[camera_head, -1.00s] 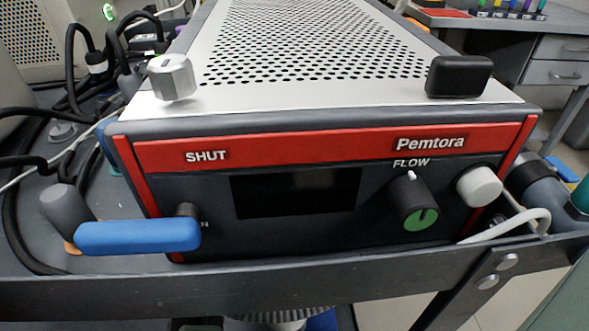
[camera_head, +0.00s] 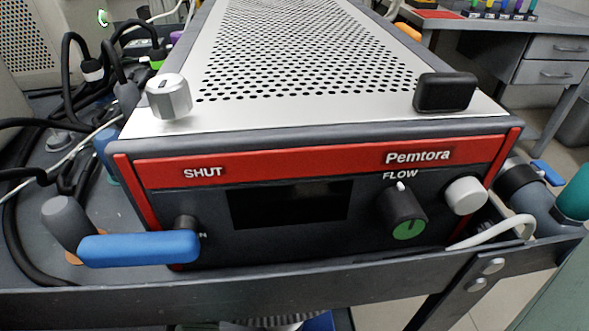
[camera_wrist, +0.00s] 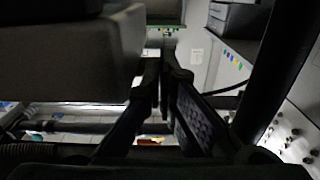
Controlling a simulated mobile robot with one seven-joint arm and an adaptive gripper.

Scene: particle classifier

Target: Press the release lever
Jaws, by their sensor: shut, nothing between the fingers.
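The particle classifier (camera_head: 365,246) is a grey box with a red-edged front and a perforated silver top. A blue lever handle (camera_head: 139,249) sticks out to the left from a dark pivot at the lower left of its front, under the word SHUT. The handle lies nearly level. No label names it as the release lever. My gripper (camera_wrist: 165,68) shows only in the wrist view, as dark fingers close together with nothing held. It is out of the head view, so its distance from the lever cannot be told.
The front has a dark display (camera_head: 291,204), a black and green FLOW knob (camera_head: 403,212) and a white knob (camera_head: 466,196). A grey rounded post (camera_head: 66,222) stands behind the blue handle. Black cables (camera_head: 75,75) crowd the left. A grey rail (camera_head: 330,280) runs below the front.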

